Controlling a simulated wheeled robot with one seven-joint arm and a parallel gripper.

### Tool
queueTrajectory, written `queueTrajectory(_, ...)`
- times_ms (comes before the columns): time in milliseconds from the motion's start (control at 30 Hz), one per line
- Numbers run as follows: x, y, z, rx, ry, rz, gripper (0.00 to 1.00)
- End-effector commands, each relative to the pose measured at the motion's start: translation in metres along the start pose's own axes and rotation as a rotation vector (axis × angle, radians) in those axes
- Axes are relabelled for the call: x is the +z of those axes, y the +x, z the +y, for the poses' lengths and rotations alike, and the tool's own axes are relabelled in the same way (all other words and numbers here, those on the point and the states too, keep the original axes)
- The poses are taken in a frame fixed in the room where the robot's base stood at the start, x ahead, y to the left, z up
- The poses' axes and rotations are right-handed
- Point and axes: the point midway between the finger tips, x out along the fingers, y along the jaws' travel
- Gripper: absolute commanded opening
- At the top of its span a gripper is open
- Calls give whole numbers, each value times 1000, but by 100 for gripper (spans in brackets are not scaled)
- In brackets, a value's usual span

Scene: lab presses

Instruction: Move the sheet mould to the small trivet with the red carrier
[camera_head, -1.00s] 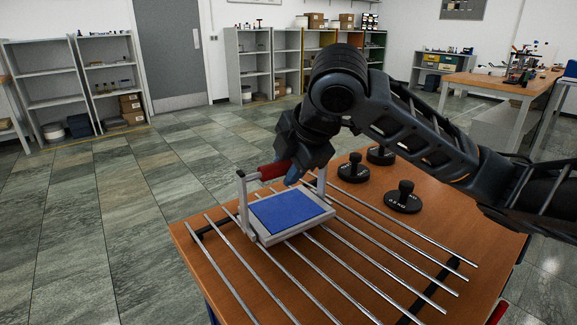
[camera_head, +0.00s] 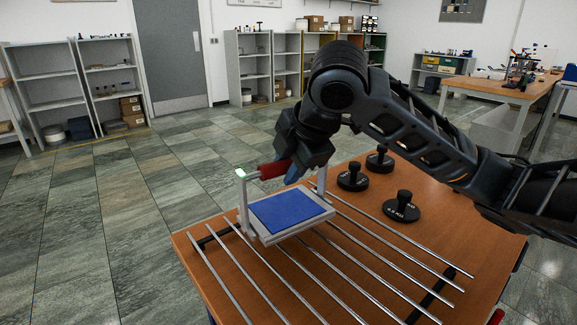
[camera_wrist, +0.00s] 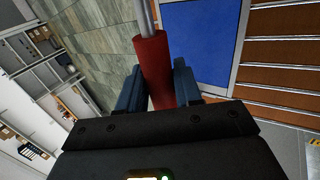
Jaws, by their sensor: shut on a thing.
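The red carrier (camera_head: 270,170) is a pale frame with a red grip on its top bar. The sheet mould (camera_head: 290,209), a flat blue panel with a pale rim, lies level on the carrier's base. My gripper (camera_head: 290,172) is shut on the red grip from above. In the wrist view the red grip (camera_wrist: 153,70) sits between my two blue fingers, with the blue sheet (camera_wrist: 197,45) beside it. The carrier is over the far left end of a rack of metal rods; I cannot tell whether it touches them. I cannot make out a small trivet.
The rod rack (camera_head: 340,255) covers the front of the wooden table (camera_head: 445,215). Several black weights with knobs, one of them at the front (camera_head: 401,207), stand on the right behind the rack. Open floor lies to the left, with shelves at the back.

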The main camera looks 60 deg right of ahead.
Motion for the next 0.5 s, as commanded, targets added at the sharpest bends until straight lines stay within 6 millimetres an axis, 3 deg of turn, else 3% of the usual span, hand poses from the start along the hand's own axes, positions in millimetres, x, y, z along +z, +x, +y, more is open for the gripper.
queueTrajectory(500, 0, -18, 13, 5, 0, 0, 0)
